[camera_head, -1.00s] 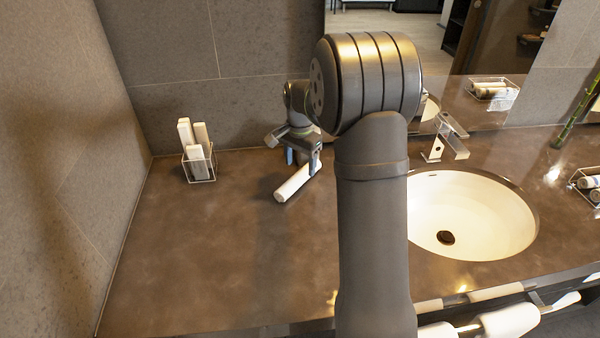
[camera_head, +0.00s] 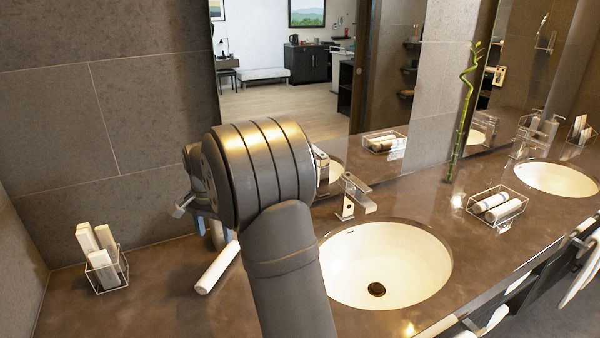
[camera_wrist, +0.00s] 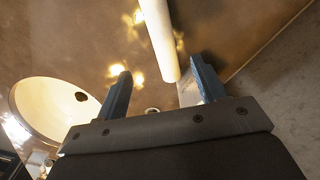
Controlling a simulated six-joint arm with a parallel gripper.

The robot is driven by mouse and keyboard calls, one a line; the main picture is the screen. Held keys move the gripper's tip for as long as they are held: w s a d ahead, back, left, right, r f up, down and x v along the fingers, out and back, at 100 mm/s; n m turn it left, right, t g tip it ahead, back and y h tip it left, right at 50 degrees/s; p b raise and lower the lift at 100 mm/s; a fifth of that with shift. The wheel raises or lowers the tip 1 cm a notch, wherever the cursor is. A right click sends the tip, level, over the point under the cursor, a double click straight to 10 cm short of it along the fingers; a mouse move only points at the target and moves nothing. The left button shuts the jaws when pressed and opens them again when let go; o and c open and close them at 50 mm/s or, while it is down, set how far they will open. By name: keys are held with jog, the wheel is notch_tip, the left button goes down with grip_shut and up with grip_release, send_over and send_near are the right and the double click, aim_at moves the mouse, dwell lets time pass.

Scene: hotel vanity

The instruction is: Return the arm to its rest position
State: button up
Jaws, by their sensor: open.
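My gripper (camera_wrist: 160,68) is open, its two blue fingers spread wide in the wrist view. In the head view my arm hides most of it; a blue finger (camera_head: 217,234) shows at the left of my arm. A white rolled towel (camera_head: 217,268) lies on the counter just in front of the fingers. In the wrist view the towel (camera_wrist: 158,30) runs up from between the fingertips, with a visible gap on either side. Whether the fingers are above it or level with it I cannot tell.
A faucet (camera_head: 350,198) and sink (camera_head: 385,268) are right of my arm. A wire basket (camera_head: 496,206) of rolled towels and a bamboo stalk (camera_head: 463,120) stand farther right. Left-hand counter is mostly clear.

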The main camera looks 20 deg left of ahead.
aim_at(220, 261)
notch_tip(220, 261, down, 12)
jog(key=shift+r, duration=0.25)
notch_tip(220, 261, up, 3)
jog(key=shift+f, duration=0.15)
jog(key=shift+r, duration=0.7)
